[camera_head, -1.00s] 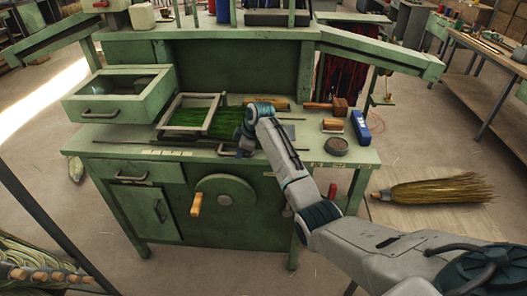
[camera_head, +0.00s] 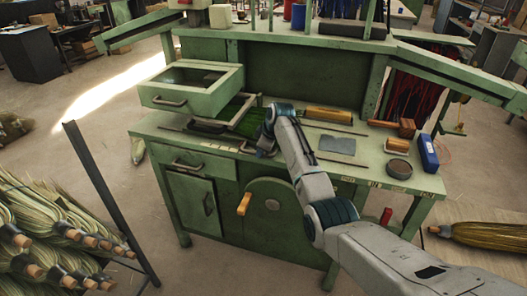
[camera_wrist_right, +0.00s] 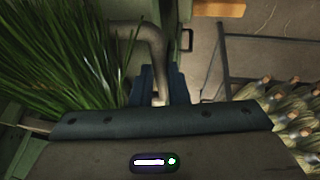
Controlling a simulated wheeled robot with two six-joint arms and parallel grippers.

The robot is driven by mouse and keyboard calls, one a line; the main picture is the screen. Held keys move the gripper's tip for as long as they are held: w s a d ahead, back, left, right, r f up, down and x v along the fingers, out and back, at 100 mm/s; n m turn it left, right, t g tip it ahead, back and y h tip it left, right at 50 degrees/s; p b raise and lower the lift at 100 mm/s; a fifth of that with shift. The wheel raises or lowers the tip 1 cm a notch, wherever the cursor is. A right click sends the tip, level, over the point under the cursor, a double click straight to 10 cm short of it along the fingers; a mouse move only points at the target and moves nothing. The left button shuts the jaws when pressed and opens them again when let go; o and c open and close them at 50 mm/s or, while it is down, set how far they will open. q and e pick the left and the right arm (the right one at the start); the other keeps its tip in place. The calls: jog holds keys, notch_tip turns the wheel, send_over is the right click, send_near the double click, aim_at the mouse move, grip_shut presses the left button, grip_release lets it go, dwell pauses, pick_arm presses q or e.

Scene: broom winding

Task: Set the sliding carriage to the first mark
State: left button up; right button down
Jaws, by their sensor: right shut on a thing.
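The sliding carriage (camera_head: 252,101) is a pale open frame around green bristles on the green bench, partly hidden behind the raised drawer. My right gripper (camera_head: 262,151) is at its front right. In the right wrist view, my right gripper's blue fingers (camera_wrist_right: 161,88) are shut on a bent grey metal handle (camera_wrist_right: 153,42), beside the green bristles (camera_wrist_right: 60,55). A pale marked strip (camera_head: 218,147) runs along the bench's front edge, left of the gripper. Which mark the carriage stands at cannot be told. My left gripper is not in view.
The open drawer (camera_head: 190,98) overhangs the bench's left side.

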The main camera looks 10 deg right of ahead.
jog(key=c, duration=1.4)
grip_release()
jog(key=b+v, duration=0.2)
jog(key=v, duration=0.8)
jog(key=shift+r, duration=0.4)
jog(key=shift+s, duration=0.15)
